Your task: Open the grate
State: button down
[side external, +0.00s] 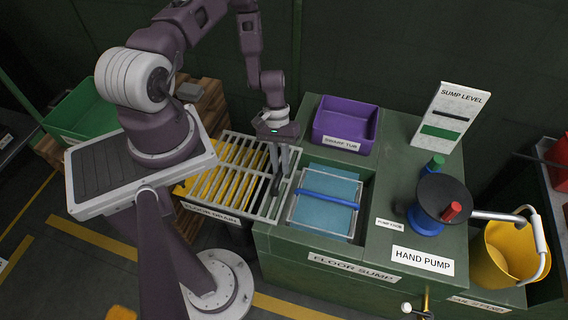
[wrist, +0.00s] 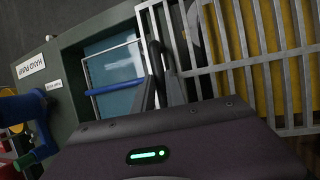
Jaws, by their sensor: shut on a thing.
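The grate (side external: 228,150) is a pale grey barred metal panel. In the side view it spans the floor drain, left of the open floor sump (side external: 327,205). In the wrist view the grate (wrist: 235,50) fills the upper right. My gripper (side external: 278,178) points down at the grate's right end, beside the sump. Its fingers (wrist: 163,88) are shut on the grate's end, where a dark curved piece shows between them. The fingers hide the exact contact. I cannot tell whether the grate is slightly raised.
A purple swarf tub (side external: 345,125) stands behind the sump. A blue bar (side external: 327,199) crosses the sump. The hand pump (side external: 437,205) and a sump level sign (side external: 448,117) are to the right, with a yellow bucket (side external: 505,255) beyond. A green bin (side external: 85,110) is at far left.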

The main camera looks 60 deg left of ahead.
jog(key=c, duration=1.4)
grip_release()
jog(key=shift+o, duration=0.2)
jog(key=v, duration=0.7)
jog(key=shift+a, duration=0.1)
